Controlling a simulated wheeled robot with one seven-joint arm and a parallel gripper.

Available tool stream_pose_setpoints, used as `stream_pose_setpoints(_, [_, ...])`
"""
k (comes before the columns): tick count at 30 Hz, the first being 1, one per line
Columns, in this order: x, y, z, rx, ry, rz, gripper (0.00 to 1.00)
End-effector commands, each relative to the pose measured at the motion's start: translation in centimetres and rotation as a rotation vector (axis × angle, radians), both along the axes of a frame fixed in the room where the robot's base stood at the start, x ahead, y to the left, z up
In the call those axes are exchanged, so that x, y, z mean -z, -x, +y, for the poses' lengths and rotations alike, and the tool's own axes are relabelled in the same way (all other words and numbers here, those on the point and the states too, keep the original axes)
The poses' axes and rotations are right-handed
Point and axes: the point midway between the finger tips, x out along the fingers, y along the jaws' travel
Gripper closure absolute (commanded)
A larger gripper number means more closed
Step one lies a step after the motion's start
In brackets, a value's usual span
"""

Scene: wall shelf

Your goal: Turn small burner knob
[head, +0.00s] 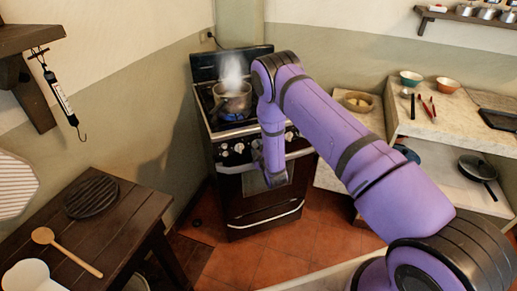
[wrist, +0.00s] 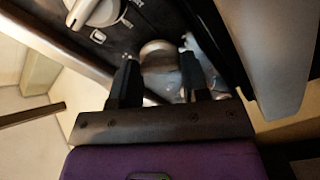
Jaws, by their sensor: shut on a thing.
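The black stove (head: 256,205) stands against the back wall, with a row of pale knobs along its front panel. Two knobs show left of my arm, one of them a white knob (head: 239,148), and another knob (head: 289,136) shows to the right. My gripper (head: 268,172) is at the stove's front, partly hidden by my own arm. In the wrist view my gripper (wrist: 159,80) has its two black fingers on either side of a rounded metallic knob (wrist: 159,55), shut on it. Another white knob (wrist: 94,12) is at upper left. I cannot tell which burner the held knob serves.
A steaming pot (head: 232,100) sits on the stove top. The oven door handle (head: 262,164) runs below the knobs. A dark wooden table (head: 110,240) stands front left, and a stone counter (head: 440,125) stands right. Tiled floor (head: 245,262) lies open before the stove.

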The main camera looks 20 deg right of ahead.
Motion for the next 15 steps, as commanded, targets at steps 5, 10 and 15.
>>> stream_pose_setpoints(5, [0.03,0.03,0.03,-0.001,-0.045,0.005,0.82])
stream_pose_setpoints(10, [0.03,0.03,-0.01,0.001,-0.139,0.012,0.82])
stream_pose_setpoints(15, [0.04,0.04,-0.01,0.000,-0.283,0.025,0.82])
